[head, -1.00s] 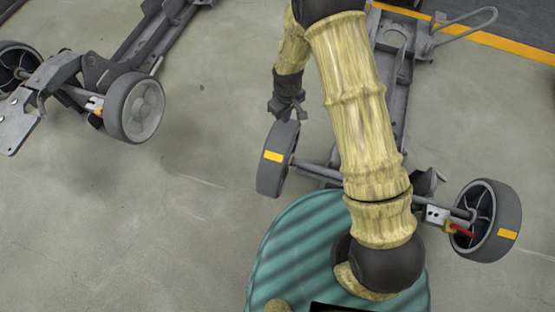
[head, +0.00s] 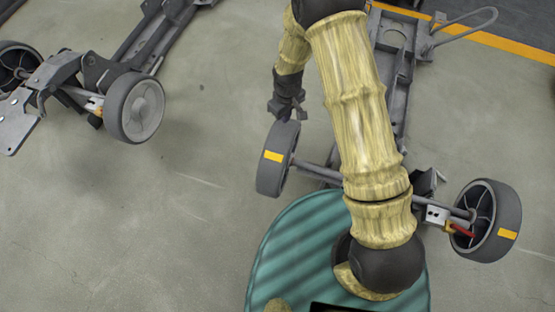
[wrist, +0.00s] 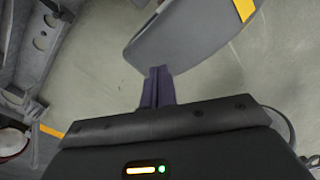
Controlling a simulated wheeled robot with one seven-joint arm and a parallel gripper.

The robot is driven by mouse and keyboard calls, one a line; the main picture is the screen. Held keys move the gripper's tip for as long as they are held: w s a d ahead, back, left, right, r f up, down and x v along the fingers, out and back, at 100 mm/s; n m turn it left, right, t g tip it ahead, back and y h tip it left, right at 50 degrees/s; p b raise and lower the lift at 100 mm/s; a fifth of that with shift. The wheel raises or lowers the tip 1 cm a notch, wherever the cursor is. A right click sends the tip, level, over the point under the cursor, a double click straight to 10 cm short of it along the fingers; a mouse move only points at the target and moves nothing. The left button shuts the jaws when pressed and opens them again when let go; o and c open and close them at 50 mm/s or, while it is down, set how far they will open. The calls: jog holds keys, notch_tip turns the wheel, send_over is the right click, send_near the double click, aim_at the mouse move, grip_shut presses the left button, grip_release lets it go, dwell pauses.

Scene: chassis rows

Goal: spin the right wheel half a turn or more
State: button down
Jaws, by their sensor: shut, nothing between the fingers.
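The near chassis has two grey-black wheels, each with a yellow mark on its tread. One wheel (head: 488,237) stands at the right in the head view, with a red part at its hub. The other wheel (head: 270,178) stands left of my arm; its mark faces up toward the camera. My gripper (head: 286,114) is shut and empty, just above the top of this left-hand wheel. In the wrist view, the shut fingers (wrist: 159,76) end at the lower edge of a grey wheel (wrist: 184,38) with a yellow mark. I cannot tell whether they touch it.
The chassis frame (head: 398,75) runs behind my arm, which hides part of it and its axle. Another chassis (head: 75,75) with a grey wheel (head: 135,107) stands at the upper left. The concrete floor between them is clear. A yellow floor line crosses the upper right.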

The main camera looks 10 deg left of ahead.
jog(key=shift+f+b, duration=0.55)
jog(key=shift+f, duration=0.7)
jog(key=s+a+p, duration=0.2)
jog(key=s+p, duration=0.1)
jog(key=s, duration=1.6)
jog(key=shift+a+r, duration=0.2)
jog(key=shift+a, duration=0.1)
jog(key=shift+w, duration=0.1)
notch_tip(320, 180, up, 4)
jog(key=p, duration=0.3)
jog(key=shift+f, duration=0.2)
jog(key=w+d, duration=0.1)
jog(key=w, duration=0.5)
jog(key=w+p, duration=0.1)
jog(key=w, duration=0.5)
jog(key=w+d+p, duration=0.1)
jog(key=w, duration=0.5)
jog(key=shift+w+d, duration=0.3)
jog(key=shift+w, duration=0.1)
